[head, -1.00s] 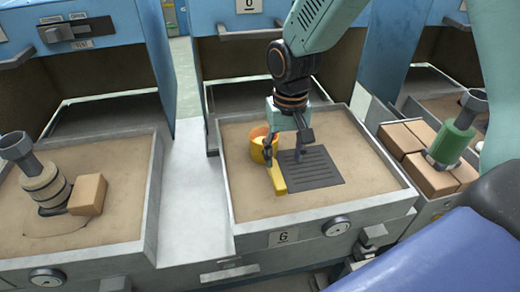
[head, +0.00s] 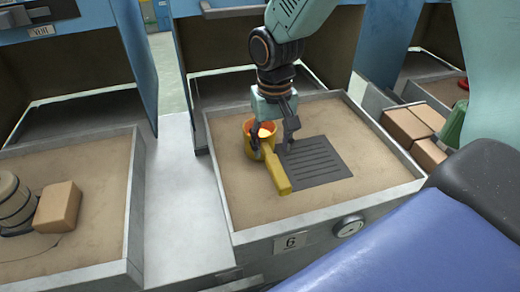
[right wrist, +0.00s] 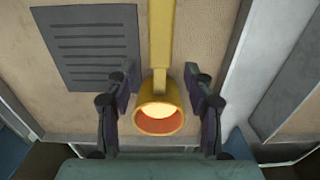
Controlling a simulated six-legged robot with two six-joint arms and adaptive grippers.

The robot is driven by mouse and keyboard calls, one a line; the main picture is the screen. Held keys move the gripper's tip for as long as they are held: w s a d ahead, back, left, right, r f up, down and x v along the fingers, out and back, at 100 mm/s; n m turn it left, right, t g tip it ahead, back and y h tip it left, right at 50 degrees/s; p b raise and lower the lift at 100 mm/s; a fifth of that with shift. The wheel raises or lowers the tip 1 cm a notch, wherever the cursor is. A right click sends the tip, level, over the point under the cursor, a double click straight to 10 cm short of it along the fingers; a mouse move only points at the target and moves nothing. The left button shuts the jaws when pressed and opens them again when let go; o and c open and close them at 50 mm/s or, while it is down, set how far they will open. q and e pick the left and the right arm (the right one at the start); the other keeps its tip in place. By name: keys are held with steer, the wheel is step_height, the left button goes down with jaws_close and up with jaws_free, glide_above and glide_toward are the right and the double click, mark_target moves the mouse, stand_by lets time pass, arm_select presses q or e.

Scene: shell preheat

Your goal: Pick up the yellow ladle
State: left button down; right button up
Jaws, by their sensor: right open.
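The yellow ladle (head: 274,167) lies in the sand tray (head: 225,185) labelled 6, its handle pointing toward the front of the tray. Its round cup (right wrist: 160,117), with a glowing orange-yellow inside, shows in the right wrist view. My right gripper (head: 272,150) is open and low over the ladle. In the right wrist view my right gripper (right wrist: 160,95) has one finger on each side of the cup and the start of the handle, with gaps visible on both sides. My left gripper is not in view.
A dark slotted plate (head: 318,162) lies in the sand right beside the ladle. The tray has raised grey walls. Another tray (head: 80,235) at the left holds a brown block (head: 57,207) and a round ringed object (head: 14,200). More brown blocks (head: 408,125) stand at the right.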

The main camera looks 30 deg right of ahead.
mark_target(273, 157)
steer(key=shift+f, duration=0.45)
steer(key=f, duration=0.1)
steer(key=f+b, duration=0.2)
steer(key=shift+s+f, duration=0.25)
steer(key=shift+s, duration=0.05)
steer(key=shift+f, duration=0.5)
steer(key=shift+w+a, duration=0.1)
steer(key=shift+w, duration=0.05)
steer(key=c, duration=0.4)
jaws_close()
